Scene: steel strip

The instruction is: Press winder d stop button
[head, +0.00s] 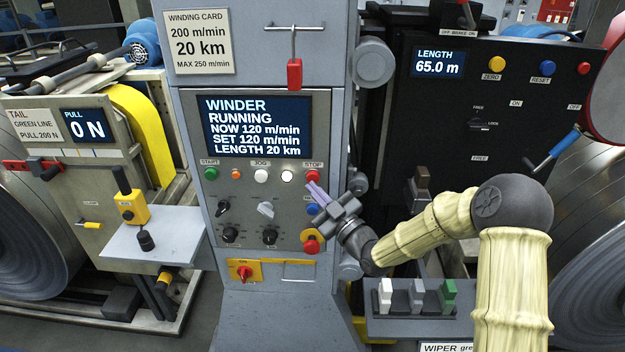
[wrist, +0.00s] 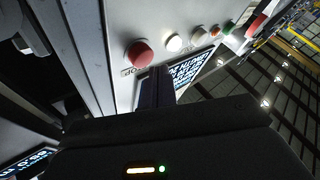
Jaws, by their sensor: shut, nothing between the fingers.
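The red stop button (head: 312,176) sits at the right end of the button row on the grey winder panel, under the STOP label. It also shows in the wrist view (wrist: 139,54) as a round red button. My gripper (head: 313,188) is shut and empty, with its fingertips just below the button in the head view. In the wrist view the dark fingers (wrist: 157,86) stand beside the button, partly over the screen. I cannot tell whether they touch the panel. The winder screen (head: 257,125) reads running, now 120 m/min, set 120 m/min.
White buttons (head: 261,176), a green start button (head: 211,174) and several knobs share the panel. A blue button (head: 313,208) and a red button on yellow (head: 311,246) lie below my gripper. A red tag (head: 294,73) hangs above the screen. A black length panel (head: 490,110) stands right.

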